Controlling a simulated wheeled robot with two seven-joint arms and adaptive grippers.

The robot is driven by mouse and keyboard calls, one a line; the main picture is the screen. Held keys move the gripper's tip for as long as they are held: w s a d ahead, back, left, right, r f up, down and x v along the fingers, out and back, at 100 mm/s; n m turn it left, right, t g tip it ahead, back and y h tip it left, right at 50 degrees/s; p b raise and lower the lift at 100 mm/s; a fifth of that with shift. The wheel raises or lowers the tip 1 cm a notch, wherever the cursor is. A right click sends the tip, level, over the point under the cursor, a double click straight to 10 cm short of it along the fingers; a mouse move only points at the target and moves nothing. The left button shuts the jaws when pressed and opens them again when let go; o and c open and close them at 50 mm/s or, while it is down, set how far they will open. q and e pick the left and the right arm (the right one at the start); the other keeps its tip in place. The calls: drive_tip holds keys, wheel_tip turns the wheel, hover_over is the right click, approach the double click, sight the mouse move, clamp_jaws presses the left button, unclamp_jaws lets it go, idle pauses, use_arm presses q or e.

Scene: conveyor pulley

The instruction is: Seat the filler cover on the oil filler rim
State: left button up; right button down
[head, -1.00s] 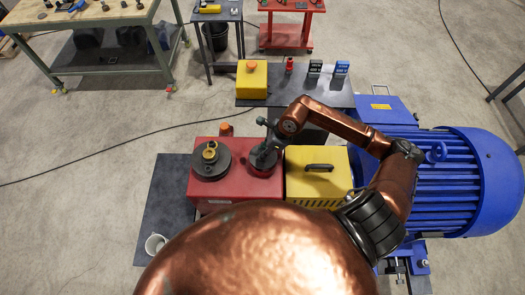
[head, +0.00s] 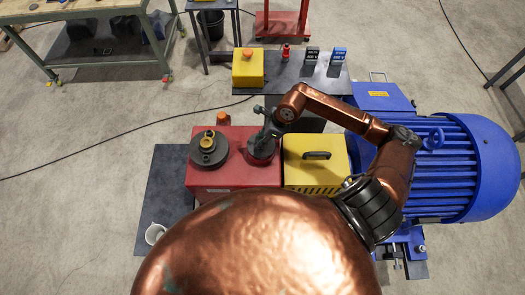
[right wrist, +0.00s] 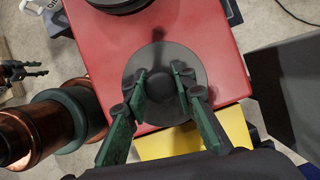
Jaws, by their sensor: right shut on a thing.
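The filler cover (right wrist: 137,80), a dark grey disc with a round knob, is over the red housing; it also shows in the head view (head: 262,153). My right gripper (right wrist: 164,75) is shut on its knob, one green finger on each side. The oil filler rim is hidden under the cover, and I cannot tell whether the two touch all round. My left gripper (right wrist: 28,72) shows small at the left edge of the right wrist view, its dark jaws apart and empty; it is hidden in the head view.
The red housing (head: 235,177) also carries a dark flange (head: 208,158) with a brass-coloured piece and an orange knob. A yellow box (head: 315,172) with a black handle adjoins it. A large blue motor (head: 440,165) stands right. A white cup (head: 155,233) is at lower left.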

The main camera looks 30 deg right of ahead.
idle(0.4)
drive_tip(key=shift+b, duration=0.3)
drive_tip(key=shift+b, duration=0.3)
idle(0.7)
drive_tip(key=shift+f+b, duration=1.05)
drive_tip(key=shift+f, duration=0.05)
idle(1.0)
idle(1.0)
drive_tip(key=shift+f+b, duration=0.4)
drive_tip(key=shift+b, duration=0.4)
idle(0.4)
drive_tip(key=c, duration=1.5)
unclamp_jaws()
